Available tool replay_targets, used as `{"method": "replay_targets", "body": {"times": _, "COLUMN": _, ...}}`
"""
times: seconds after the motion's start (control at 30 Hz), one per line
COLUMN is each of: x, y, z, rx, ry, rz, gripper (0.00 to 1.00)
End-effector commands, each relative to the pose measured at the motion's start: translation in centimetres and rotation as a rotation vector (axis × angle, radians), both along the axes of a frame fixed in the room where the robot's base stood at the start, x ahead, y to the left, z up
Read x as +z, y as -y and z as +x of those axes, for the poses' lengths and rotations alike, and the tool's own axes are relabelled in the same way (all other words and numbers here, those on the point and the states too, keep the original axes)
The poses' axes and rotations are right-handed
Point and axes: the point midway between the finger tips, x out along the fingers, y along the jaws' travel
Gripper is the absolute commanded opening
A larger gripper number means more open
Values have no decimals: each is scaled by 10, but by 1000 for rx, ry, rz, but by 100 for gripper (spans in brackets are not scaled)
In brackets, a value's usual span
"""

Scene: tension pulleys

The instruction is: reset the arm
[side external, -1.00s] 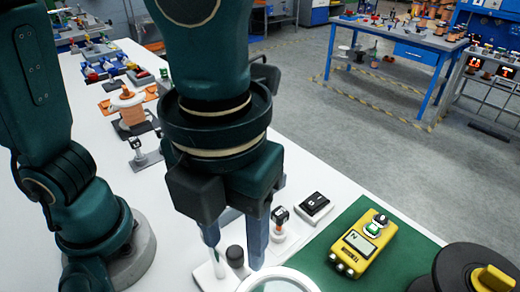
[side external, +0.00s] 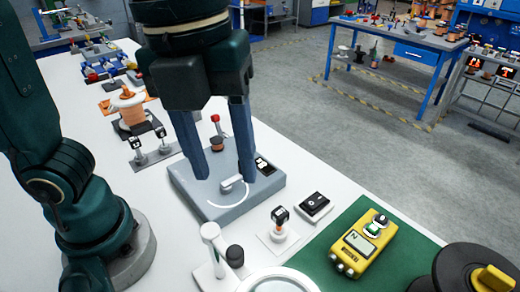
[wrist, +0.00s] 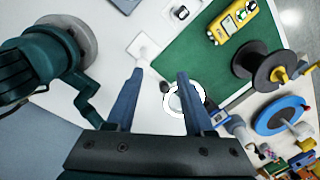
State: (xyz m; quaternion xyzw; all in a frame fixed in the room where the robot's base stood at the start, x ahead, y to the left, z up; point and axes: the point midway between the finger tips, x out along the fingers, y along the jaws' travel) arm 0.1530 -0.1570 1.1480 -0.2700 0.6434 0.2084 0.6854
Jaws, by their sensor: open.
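My gripper (side external: 219,165) is open, with two blue fingers pointing down and nothing between them. In the side view it hangs over or just behind a grey tension base plate (side external: 262,190), which carries a small metal peg, a white arc mark and a red-tipped lever (side external: 216,122). I cannot tell the exact height of the fingertips above the plate. In the wrist view my gripper (wrist: 155,80) spreads its fingers above the white table, near a white ring (wrist: 184,99).
A yellow meter (side external: 364,243) lies on a green mat (side external: 318,262). A white stand (side external: 212,265), a small post (side external: 279,225), a black switch (side external: 314,206) and a black spool (side external: 455,270) stand nearby. An orange spool (side external: 130,108) is farther back.

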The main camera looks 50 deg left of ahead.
Motion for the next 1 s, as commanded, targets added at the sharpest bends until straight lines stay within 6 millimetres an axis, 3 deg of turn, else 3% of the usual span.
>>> {"method": "replay_targets", "body": {"times": 0.03, "x": 2, "y": -21, "z": 4, "rx": 175, "ry": 30, "rz": -31, "gripper": 53}}
{"method": "replay_targets", "body": {"times": 0.2, "x": -10, "y": -71, "z": 7, "rx": 836, "ry": 109, "rz": -158, "gripper": 53}}
{"method": "replay_targets", "body": {"times": 0.5, "x": -45, "y": -115, "z": 1, "rx": 1830, "ry": 174, "rz": -447, "gripper": 53}}
{"method": "replay_targets", "body": {"times": 0.73, "x": -64, "y": -117, "z": 1, "rx": 2247, "ry": 123, "rz": -610, "gripper": 53}}
{"method": "replay_targets", "body": {"times": 1.0, "x": -61, "y": -117, "z": 5, "rx": 2359, "ry": 104, "rz": -673, "gripper": 53}}
